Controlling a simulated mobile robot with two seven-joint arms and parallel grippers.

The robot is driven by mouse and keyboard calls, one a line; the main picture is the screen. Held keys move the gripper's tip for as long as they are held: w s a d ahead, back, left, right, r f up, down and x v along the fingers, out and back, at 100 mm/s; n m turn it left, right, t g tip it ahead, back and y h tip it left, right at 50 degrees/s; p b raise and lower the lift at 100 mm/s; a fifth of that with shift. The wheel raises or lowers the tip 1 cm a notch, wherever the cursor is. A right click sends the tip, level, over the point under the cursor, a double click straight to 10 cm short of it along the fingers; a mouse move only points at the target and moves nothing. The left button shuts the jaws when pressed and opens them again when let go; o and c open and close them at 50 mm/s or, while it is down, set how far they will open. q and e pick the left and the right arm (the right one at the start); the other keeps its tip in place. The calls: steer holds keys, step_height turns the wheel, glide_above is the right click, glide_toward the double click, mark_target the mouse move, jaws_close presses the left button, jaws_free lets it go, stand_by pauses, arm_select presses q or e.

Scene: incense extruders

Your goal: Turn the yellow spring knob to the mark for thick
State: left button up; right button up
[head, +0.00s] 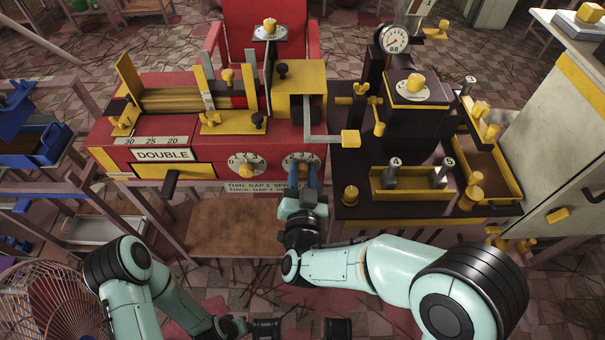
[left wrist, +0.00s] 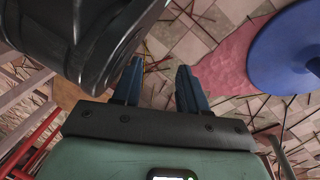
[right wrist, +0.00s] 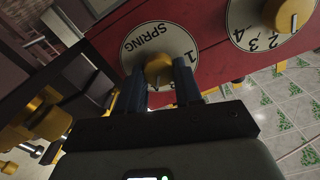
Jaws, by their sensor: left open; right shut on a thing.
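The yellow spring knob (right wrist: 158,68) sits on a white round dial (right wrist: 153,42) lettered SPRING in the right wrist view. My right gripper (right wrist: 160,85) is shut on this knob, with one blue finger on each side. In the head view the spring dial (head: 301,160) is on the red machine's front, and my right gripper (head: 301,178) covers the knob and part of the dial. The thick mark cannot be made out. My left gripper (left wrist: 158,80) is open and empty in the left wrist view, pointing at the floor away from the machine.
A second dial (head: 247,163) with a yellow knob sits left of the spring dial. A label plate (head: 262,187) with THIN and THICK lines is below, partly hidden. A crank with a yellow handle (head: 351,138) sticks out just above right. A dark machine (head: 400,205) stands to the right.

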steer(key=o, duration=1)
steer(key=shift+o, duration=0.2)
steer(key=shift+s, duration=0.1)
arm_select(q)
steer(key=shift+t, duration=0.7)
steer(key=w+r, duration=0.1)
steer(key=w+r+p, duration=0.2)
steer(key=shift+w+d+r, duration=0.15)
steer(key=shift+w+d, duration=0.1)
steer(key=shift+w, duration=0.1)
arm_select(e)
steer(key=s, duration=1.2)
